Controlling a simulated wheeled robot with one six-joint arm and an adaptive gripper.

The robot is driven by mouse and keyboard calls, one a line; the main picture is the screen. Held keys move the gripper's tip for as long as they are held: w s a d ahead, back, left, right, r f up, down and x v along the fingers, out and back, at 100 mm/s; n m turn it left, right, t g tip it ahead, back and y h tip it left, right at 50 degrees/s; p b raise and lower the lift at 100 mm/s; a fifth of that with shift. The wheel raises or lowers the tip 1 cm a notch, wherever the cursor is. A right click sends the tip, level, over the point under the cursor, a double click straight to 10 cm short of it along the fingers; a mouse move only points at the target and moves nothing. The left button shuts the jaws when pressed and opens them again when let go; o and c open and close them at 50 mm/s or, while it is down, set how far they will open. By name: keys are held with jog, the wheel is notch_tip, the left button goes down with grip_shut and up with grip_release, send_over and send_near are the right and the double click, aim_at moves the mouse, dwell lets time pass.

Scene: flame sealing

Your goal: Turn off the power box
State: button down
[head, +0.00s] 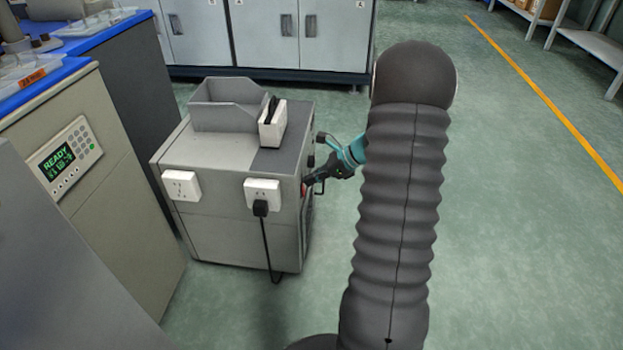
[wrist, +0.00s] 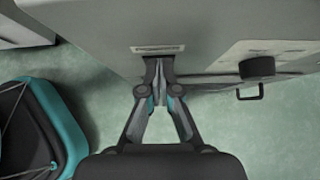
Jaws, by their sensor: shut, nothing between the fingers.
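The power box (head: 235,215) is a grey cabinet standing on the floor in the middle of the head view. My gripper (head: 308,181) is at its right side, with the fingertips at or very near that face. A small red part (head: 304,188) shows beside the fingertips; the switch itself cannot be made out clearly. In the wrist view, my gripper (wrist: 158,62) is shut and empty, its tips against or just in front of the grey box side (wrist: 110,32), below a small label (wrist: 158,49). A black knob (wrist: 257,68) sticks out to the right.
Two white sockets (head: 181,186) (head: 262,193) are on the box front; a black plug (head: 260,208) with a hanging cord sits in the right one. A grey tray (head: 228,104) and a white holder (head: 272,124) stand on top. A beige machine (head: 120,150) is left.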

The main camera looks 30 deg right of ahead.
jog(key=shift+s+d+r+p, duration=0.15)
jog(key=shift+s+d+p, duration=0.15)
jog(key=shift+d, duration=0.15)
jog(key=p+v, duration=0.2)
jog(key=v, duration=1)
jog(key=shift+r, duration=0.1)
